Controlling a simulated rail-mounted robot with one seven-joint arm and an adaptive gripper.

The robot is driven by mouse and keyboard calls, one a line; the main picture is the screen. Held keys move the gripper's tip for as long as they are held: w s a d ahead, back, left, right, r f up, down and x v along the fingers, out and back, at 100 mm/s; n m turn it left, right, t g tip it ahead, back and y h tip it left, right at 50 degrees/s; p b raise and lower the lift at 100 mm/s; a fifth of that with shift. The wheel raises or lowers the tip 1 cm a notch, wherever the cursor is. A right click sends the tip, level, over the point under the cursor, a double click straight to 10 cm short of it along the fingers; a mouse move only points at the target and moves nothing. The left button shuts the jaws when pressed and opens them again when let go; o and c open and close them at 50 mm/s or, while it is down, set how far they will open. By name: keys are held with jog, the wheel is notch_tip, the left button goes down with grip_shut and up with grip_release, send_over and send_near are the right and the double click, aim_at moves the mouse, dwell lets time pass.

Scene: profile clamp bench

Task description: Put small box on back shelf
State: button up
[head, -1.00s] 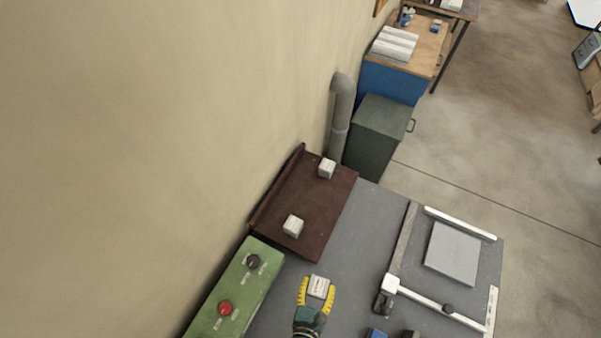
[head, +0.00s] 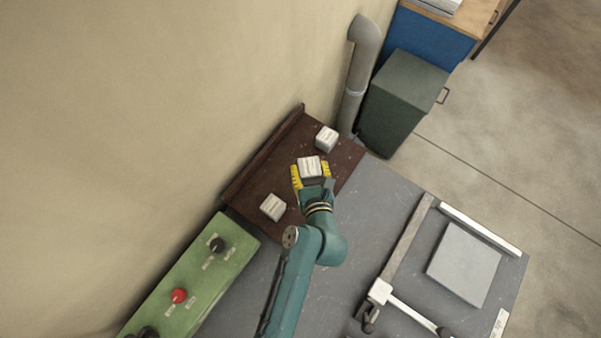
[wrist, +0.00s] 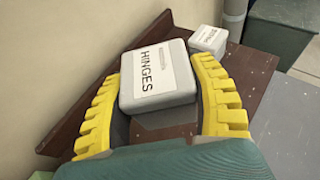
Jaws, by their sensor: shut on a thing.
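My gripper (head: 311,178) has yellow fingers that are shut on a small white box (head: 310,166). In the wrist view the box (wrist: 157,78) has a label reading "HINGES" and sits between the two fingers. The box is over the brown back shelf (head: 262,182), between two other small boxes. A shadow shows on the shelf just below it in the wrist view; I cannot tell whether the box touches the shelf.
One white box (head: 326,138) stands on the shelf's far end, another (head: 272,207) nearer. A raised lip runs along the wall side. A green control panel (head: 190,280) is at lower left. A clamp frame with a grey plate (head: 464,263) lies on the bench at right.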

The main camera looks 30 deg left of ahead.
jog(key=shift+w+a+f+b, duration=0.45)
jog(key=shift+w+f+b, duration=0.3)
jog(key=shift+b, duration=0.2)
jog(key=shift+w+r+b, duration=0.2)
jog(key=shift+w+b, duration=0.2)
jog(key=shift+b, duration=0.3)
notch_tip(320, 180, down, 9)
jog(key=shift+f+b, duration=0.15)
jog(key=shift+b, duration=0.95)
jog(key=shift+f, duration=0.1)
jog(key=o, duration=1.2)
jog(key=shift+f, duration=0.15)
